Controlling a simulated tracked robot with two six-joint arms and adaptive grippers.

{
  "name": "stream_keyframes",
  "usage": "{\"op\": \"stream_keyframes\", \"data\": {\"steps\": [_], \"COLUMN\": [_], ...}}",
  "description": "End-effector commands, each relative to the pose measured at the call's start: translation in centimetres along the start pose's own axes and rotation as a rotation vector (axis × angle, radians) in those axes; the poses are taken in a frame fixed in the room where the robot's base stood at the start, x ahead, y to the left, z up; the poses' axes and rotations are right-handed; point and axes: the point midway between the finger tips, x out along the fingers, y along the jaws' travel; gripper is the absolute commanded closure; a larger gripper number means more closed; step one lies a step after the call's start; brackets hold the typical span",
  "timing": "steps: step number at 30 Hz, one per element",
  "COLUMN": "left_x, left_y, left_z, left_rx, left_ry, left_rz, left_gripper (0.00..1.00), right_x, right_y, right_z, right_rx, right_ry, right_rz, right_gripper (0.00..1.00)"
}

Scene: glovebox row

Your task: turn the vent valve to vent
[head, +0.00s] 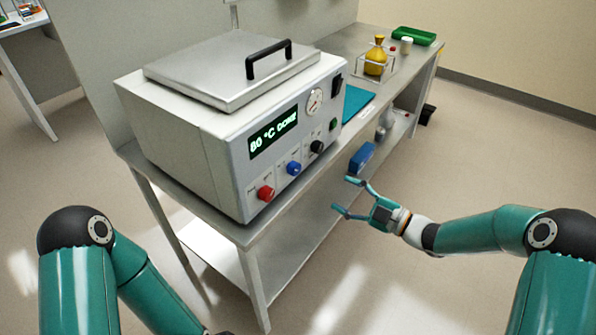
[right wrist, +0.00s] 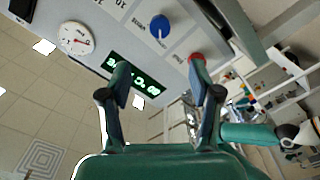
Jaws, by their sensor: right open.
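The oven-like unit (head: 205,135) has a red knob (head: 266,193), a blue knob (head: 294,168) and a black knob (head: 316,146) in a row on its front. In the right wrist view the blue knob (right wrist: 160,25) shows a white pointer mark, and the red knob (right wrist: 197,60) is partly behind a finger. My right gripper (head: 342,195) is open and empty, in front of and to the right of the panel, apart from the knobs. My left gripper's fingers are not visible.
A green display (head: 273,133) reads "80 °C DONE". A round gauge (head: 315,101) sits at the panel's upper right. The bench (head: 255,235) also carries a teal mat (head: 356,101), a yellow flask (head: 376,60) and a green tray (head: 413,36). A blue box (head: 362,157) is on the lower shelf.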

Motion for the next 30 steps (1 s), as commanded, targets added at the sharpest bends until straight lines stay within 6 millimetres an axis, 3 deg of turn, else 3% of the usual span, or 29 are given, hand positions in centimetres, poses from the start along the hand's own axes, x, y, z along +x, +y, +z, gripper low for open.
{"op": "stream_keyframes", "data": {"steps": [12, 18, 24, 30], "left_x": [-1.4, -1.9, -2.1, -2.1], "left_y": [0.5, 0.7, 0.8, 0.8], "left_z": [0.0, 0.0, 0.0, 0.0], "left_rx": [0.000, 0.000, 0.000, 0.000], "left_ry": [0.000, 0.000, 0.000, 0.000], "left_rz": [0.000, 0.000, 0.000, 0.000], "left_gripper": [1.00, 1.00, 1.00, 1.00], "right_x": [9.0, 12.4, 14.2, 14.6], "right_y": [-0.1, -0.1, -0.1, -0.1], "right_z": [-0.2, -0.1, 0.0, 0.0], "right_rx": [0.003, 0.004, 0.004, 0.004], "right_ry": [0.000, -0.001, -0.002, -0.002], "right_rz": [-0.003, -0.002, -0.002, -0.001], "right_gripper": [0.37, 0.37, 0.37, 0.37]}}
